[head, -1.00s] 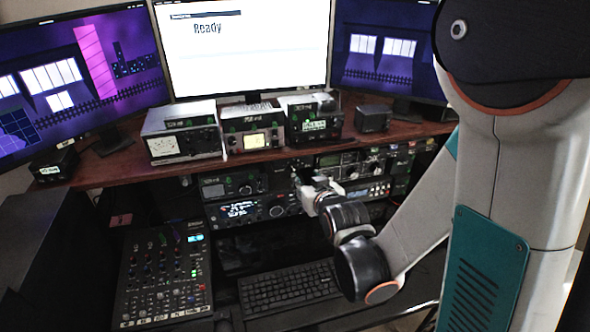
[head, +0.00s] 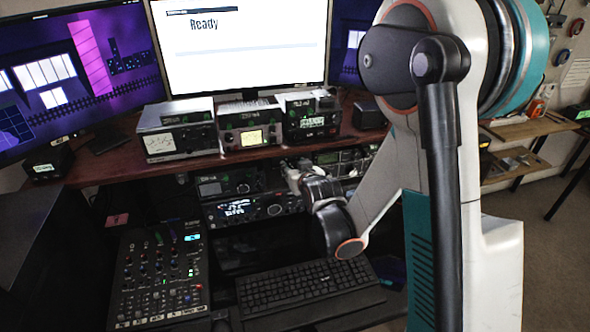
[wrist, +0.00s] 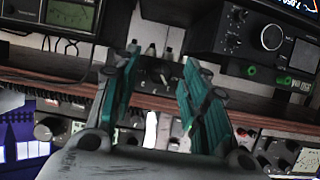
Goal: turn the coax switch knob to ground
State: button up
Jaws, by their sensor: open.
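My gripper (head: 293,172) is at the desk's front edge, just above the lower radios, partly hidden by my wrist in the head view. In the wrist view my gripper (wrist: 161,62) is open, with its two teal-padded fingers apart and nothing held. That view seems upside down relative to the room. Between and beyond the fingertips is a small dark panel (wrist: 155,77) with faint marks and several small stubby fittings (wrist: 150,50). A white upright piece (wrist: 151,130) shows between the finger bases. I cannot tell which part is the coax switch knob or where it points.
A radio with a large round knob (wrist: 271,37) is beside the right finger. The brown desk edge (wrist: 55,88) runs across behind the fingers. Tuner boxes (head: 249,125) stand on the desk. A keyboard (head: 305,287) and a mixer (head: 160,275) lie below.

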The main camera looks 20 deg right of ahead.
grip_shut()
jog(key=shift+a, duration=0.1)
jog(key=shift+a+f+n+t+h+b, duration=0.1)
jog(key=shift+n+t+h+b, duration=0.05)
jog(key=shift+n+h+b, duration=1)
jog(key=shift+a+f+n+t+h+b, duration=0.15)
jog(key=shift+n+h+b, duration=0.6)
jog(key=shift+n+b, duration=0.8)
jog(key=shift+r, duration=0.15)
grip_release()
